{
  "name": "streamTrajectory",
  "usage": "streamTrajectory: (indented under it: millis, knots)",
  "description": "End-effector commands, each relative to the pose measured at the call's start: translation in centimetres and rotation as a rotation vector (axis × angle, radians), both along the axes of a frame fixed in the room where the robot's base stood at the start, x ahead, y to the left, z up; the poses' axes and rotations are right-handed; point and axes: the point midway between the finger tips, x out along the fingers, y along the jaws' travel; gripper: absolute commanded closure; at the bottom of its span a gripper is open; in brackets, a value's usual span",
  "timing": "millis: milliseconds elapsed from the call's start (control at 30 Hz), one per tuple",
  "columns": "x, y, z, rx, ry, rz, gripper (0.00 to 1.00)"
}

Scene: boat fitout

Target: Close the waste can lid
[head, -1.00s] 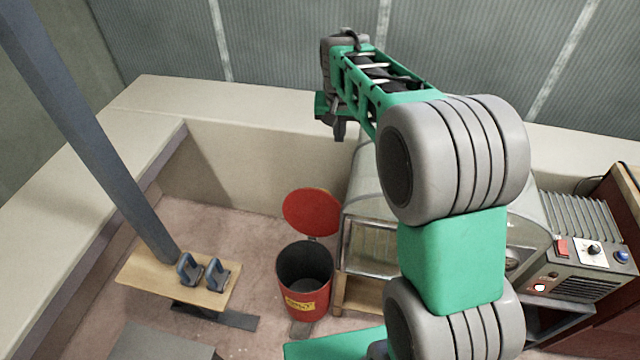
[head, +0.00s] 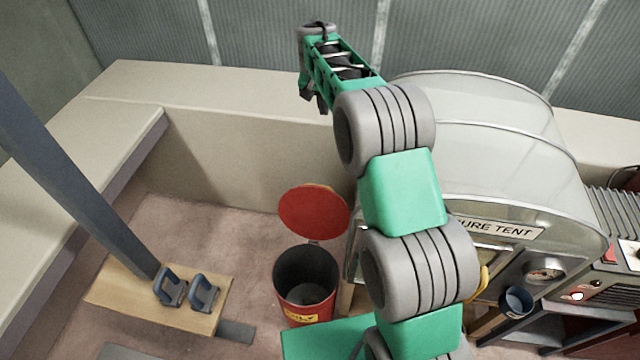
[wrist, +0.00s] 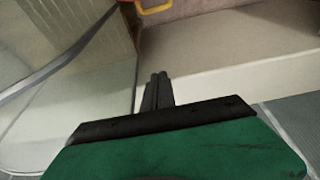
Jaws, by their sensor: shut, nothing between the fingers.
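The red waste can (head: 304,285) stands on the floor left of the tent cabinet. Its dark inside shows from above. The round red lid (head: 314,211) is raised, standing up behind the can's far rim. My gripper (head: 308,97) is high above the bench, up and behind the lid, well apart from it. In the wrist view my gripper's fingers (wrist: 158,88) are together and empty. A bit of red and a yellow bar (wrist: 155,8) show at the top of the wrist view; I cannot tell for sure whether the red is the lid.
The clear-domed tent cabinet (head: 480,130) stands right of the can, under my arm. A pale bench (head: 240,150) runs behind. A wooden board with two grey-blue clamps (head: 172,287) and a slanted post (head: 80,170) are at left.

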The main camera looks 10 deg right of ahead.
Motion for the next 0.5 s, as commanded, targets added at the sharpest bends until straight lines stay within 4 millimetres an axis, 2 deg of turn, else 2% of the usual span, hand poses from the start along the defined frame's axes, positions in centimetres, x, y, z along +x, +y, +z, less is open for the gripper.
streamTrajectory:
  millis: [33, 267, 500]
  knots:
    - [0.0, 0.1, -2.3, 0.001, 0.0, 0.001, 1.0]
    - [0.0, 0.4, -8.5, 0.0, 0.0, 0.005, 1.0]
    - [0.0, 0.4, -18.3, 0.0, 0.0, 0.006, 1.0]
